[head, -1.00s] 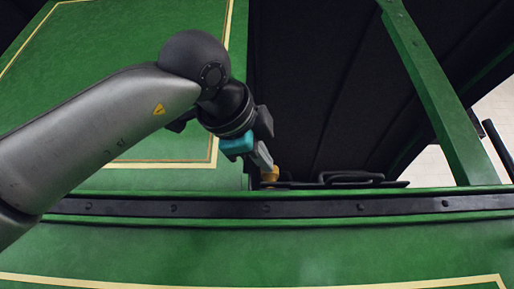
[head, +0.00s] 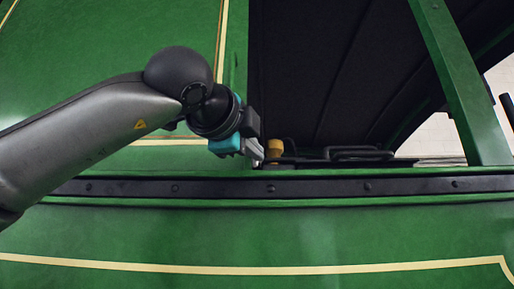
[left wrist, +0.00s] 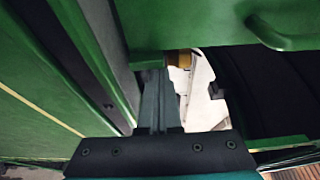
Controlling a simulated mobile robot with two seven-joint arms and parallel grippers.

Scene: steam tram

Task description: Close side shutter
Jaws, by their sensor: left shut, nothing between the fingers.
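A large green panel (head: 110,65) with a cream line fills the upper left of the head view. It seems to be the side shutter, though I cannot be sure. A dark opening (head: 320,80) lies to its right. My left gripper (head: 258,154) is shut and empty by the panel's lower right corner, just above the sill. In the left wrist view its closed fingers (left wrist: 156,85) point at a green edge with a brass-coloured piece (left wrist: 179,58); contact is unclear. That piece also shows right of the fingertips in the head view (head: 274,148). My right gripper is out of view.
A black riveted strip (head: 320,188) runs along the green side wall (head: 300,235) below the opening. Black rails (head: 355,154) lie behind the sill. A slanted green post (head: 460,85) bounds the opening at right. The opening's middle is free.

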